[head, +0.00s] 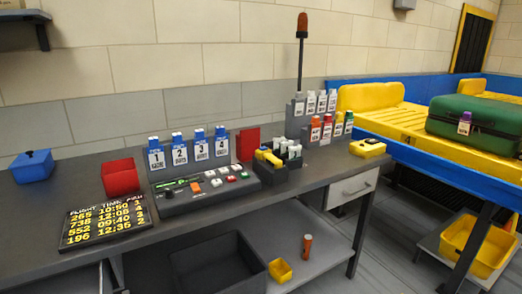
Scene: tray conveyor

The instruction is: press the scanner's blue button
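No blue button can be made out in the head view, and I cannot tell for sure which thing is the scanner. A dark grey control panel (206,200) lies on the table with a green strip and several small orange, white and red buttons. A small yellow device (368,147) with a dark and reddish top lies near the table's right end. Neither of my grippers is in view.
On the grey table (185,230) are a flight board (106,221), a red bin (120,178), a blue box (32,166), numbered blue-topped tags (179,150) and a dark holder (280,174). A green suitcase (475,124) lies on the yellow conveyor (400,122) at right.

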